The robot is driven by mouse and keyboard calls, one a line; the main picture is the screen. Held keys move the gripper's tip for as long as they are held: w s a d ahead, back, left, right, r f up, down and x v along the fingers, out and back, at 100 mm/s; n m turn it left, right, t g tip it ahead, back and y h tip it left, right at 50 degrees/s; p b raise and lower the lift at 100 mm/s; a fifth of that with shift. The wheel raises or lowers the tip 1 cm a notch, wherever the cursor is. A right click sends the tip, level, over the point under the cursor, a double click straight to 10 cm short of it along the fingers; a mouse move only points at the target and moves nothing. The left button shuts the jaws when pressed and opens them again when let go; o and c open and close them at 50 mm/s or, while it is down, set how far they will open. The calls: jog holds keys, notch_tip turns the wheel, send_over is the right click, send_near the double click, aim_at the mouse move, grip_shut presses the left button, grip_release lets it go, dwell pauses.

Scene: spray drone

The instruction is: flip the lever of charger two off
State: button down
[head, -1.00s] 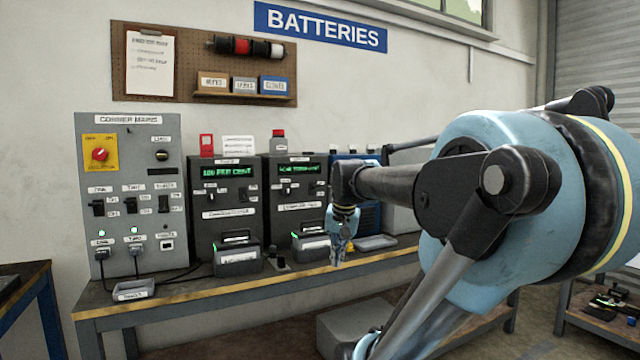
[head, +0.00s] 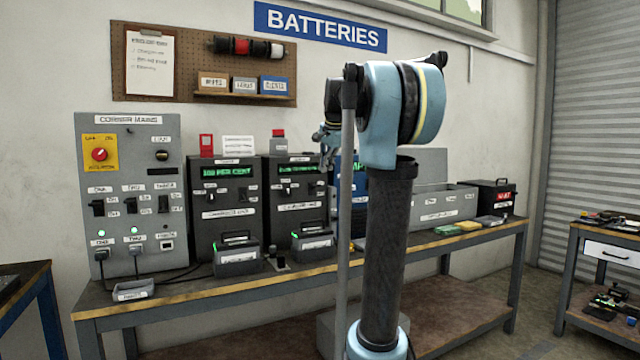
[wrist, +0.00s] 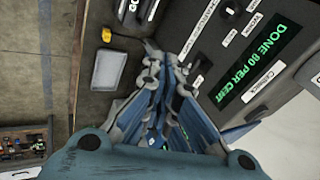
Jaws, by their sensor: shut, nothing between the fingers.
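Charger two appears to be the right one of two dark charger boxes (head: 297,205) on the bench in the head view. It has a green lit display, and its front controls are too small to read. In the wrist view, a dark charger face (wrist: 215,45) shows a green display reading "DONE 80 PER CENT". My gripper (head: 325,137) is high, near that charger's upper right side. In the wrist view my gripper (wrist: 165,62) is shut and empty, pointing past the charger. The lever cannot be made out clearly there.
The grey mains panel (head: 150,128) at the left has black switches and two green lights. A battery pack (head: 313,243) stands before the right charger. A grey tray (wrist: 109,70) and a yellow object (wrist: 115,34) lie on the bench (head: 190,300).

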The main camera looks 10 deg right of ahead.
jog(key=w+r+m, duration=0.2)
jog(key=w+r, duration=0.2)
jog(key=w, duration=0.3)
jog(key=shift+w+d+r+t, duration=0.15)
jog(key=shift+d+r+t, duration=0.15)
jog(key=shift+d+r, duration=0.1)
jog(key=shift+w+f, duration=0.1)
jog(key=shift+f, duration=0.05)
send_near(312, 189)
jog(key=d+f, duration=0.1)
jog(key=w+d+f, duration=0.1)
jog(key=f, duration=0.1)
jog(key=shift+d+f, duration=0.2)
jog(key=shift+f, duration=0.1)
jog(key=shift+s, duration=0.15)
